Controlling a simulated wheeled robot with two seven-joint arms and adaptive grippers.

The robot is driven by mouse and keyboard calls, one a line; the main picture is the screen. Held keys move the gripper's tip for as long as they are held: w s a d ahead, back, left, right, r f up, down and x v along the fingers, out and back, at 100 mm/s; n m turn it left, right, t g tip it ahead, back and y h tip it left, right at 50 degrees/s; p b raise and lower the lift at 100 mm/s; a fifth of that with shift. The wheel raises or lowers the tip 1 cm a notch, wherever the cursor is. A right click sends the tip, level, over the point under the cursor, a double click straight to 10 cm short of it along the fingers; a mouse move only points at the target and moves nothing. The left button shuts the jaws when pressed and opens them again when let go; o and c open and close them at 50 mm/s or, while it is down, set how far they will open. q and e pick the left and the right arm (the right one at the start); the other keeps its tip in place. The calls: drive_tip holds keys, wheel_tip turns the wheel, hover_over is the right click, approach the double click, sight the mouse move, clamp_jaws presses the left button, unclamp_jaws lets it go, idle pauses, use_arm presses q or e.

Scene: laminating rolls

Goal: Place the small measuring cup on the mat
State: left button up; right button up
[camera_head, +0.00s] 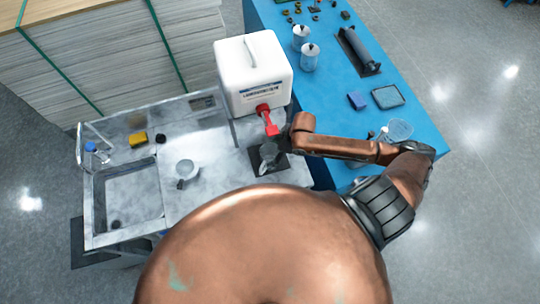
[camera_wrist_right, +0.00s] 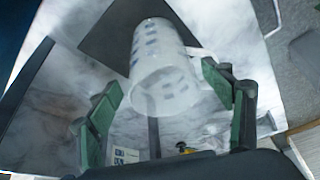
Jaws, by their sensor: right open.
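The small measuring cup (camera_wrist_right: 160,75) is translucent white with blue markings and a handle on its right in the right wrist view. It is between the two fingers of my right gripper (camera_wrist_right: 170,105), which are apart with visible room beside the cup. The cup overlaps the dark square mat (camera_wrist_right: 115,35); I cannot tell whether its base rests fully on it. In the head view my right gripper (camera_head: 270,152) is low over the dark mat (camera_head: 283,162), below the red spout, and largely hides the cup. My left gripper is not in view.
A white jug with a red tap (camera_head: 252,72) stands just behind the mat. A yellow sponge (camera_head: 138,139) lies behind. The blue table (camera_head: 335,120) holds tins and a roller.

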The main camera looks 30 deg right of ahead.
drive_tip(key=v, duration=0.7)
